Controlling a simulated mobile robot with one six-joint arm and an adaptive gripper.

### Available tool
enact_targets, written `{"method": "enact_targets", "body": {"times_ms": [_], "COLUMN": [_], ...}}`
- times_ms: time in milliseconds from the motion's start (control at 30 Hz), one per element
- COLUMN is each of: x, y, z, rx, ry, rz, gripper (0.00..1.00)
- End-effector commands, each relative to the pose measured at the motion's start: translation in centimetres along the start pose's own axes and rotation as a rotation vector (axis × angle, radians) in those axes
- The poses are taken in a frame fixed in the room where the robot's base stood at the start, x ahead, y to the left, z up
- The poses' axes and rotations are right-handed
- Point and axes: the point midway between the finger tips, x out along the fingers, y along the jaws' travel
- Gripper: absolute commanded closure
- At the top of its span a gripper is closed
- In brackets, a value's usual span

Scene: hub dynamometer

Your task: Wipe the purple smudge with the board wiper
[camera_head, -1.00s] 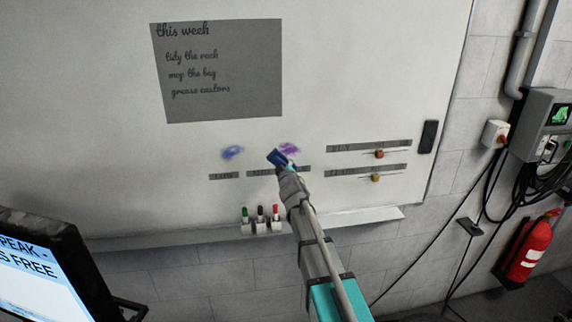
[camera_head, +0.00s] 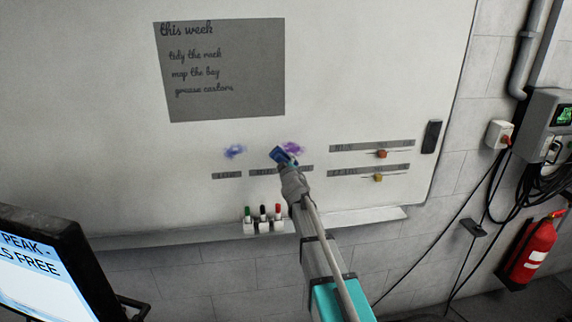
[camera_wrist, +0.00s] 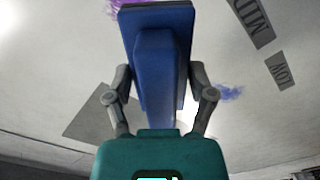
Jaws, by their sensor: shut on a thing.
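My gripper (camera_wrist: 160,88) is shut on the blue board wiper (camera_wrist: 157,60), with one finger on each side of its grip. In the head view the wiper (camera_head: 279,155) is in front of the whiteboard (camera_head: 90,110), just lower left of the purple smudge (camera_head: 294,148). The wiper hides part of the smudge. In the wrist view the purple smudge (camera_wrist: 116,6) shows at the top edge, partly behind the wiper's dark pad end. I cannot tell whether the pad touches the board.
A blue smudge (camera_head: 235,151) lies left of the wiper. Pens (camera_head: 263,212) stand at the board's bottom ledge (camera_head: 350,217). Label strips and sliders (camera_head: 379,154) are to the right, beside a dark block (camera_head: 431,137). A monitor (camera_head: 45,262) stands lower left.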

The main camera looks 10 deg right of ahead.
Motion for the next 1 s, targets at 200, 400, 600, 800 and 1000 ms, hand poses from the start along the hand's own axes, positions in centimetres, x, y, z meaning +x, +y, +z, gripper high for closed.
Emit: {"method": "enact_targets", "body": {"times_ms": [200,400,600,800,1000], "x": [1.8,3.2,4.1,4.8,5.1], "y": [0.0,0.0,0.0,0.0,0.0], "z": [0.1,0.1,0.2,0.2,0.2], "rx": [-0.001,0.0,0.0,0.0,0.0], "ry": [0.001,0.002,0.003,0.003,0.003], "rz": [0.003,0.005,0.007,0.008,0.008], "gripper": [0.68,0.68,0.68,0.68,0.68]}}
